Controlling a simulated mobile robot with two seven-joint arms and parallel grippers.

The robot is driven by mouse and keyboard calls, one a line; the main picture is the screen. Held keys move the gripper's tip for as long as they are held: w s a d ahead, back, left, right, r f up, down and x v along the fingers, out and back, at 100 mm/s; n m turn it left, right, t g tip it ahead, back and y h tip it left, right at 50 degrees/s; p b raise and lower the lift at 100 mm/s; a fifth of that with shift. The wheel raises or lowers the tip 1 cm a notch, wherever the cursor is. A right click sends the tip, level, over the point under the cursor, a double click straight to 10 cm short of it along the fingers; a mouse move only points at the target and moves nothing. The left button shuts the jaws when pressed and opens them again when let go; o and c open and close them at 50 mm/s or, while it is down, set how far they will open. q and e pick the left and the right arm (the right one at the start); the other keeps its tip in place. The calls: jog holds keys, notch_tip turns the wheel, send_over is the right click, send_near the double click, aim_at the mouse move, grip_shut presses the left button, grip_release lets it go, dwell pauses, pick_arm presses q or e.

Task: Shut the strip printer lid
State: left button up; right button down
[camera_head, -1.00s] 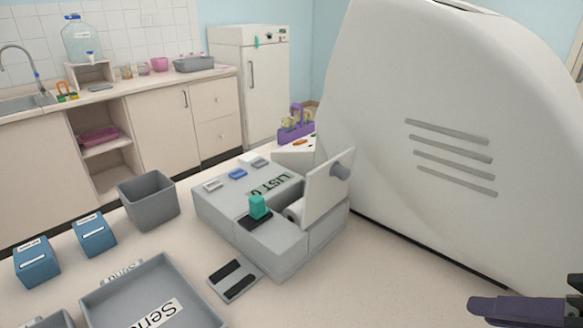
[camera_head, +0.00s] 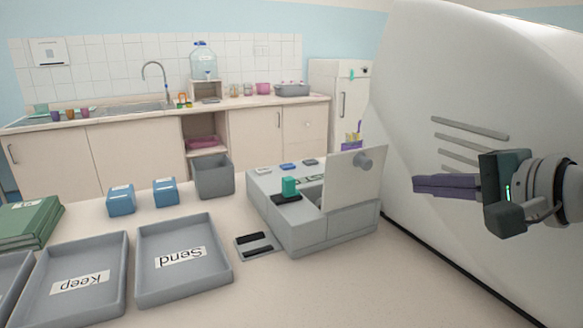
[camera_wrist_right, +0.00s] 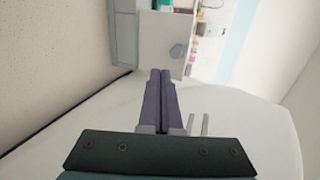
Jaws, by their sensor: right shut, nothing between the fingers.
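The strip printer (camera_head: 318,235) is a light grey box on the worktop. A teal block (camera_head: 289,186) sits on the printer's top. My right gripper (camera_head: 415,186) is shut and empty, to the right of the lid and apart from it, in front of the large white machine. My left gripper is not in view.
The large white machine (camera_head: 440,85) stands close on the right. A Send tray (camera_head: 222,270), a Keep tray (camera_head: 116,285), blue boxes (camera_head: 121,201) and a grey bin (camera_head: 213,178) are to the left. The worktop in front of the printer is clear.

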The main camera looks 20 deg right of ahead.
send_near(368, 169)
notch_tip(368, 169, down, 3)
jog(key=w, duration=0.2)
jog(key=shift+w+a+r+b, duration=0.15)
jog(key=shift+w+b, duration=0.05)
jog(key=shift+w, duration=0.75)
jog(key=shift+w+a+r+b, duration=0.1)
jog(key=shift+w+r+b, duration=0.1)
jog(key=shift+w, duration=0.75)
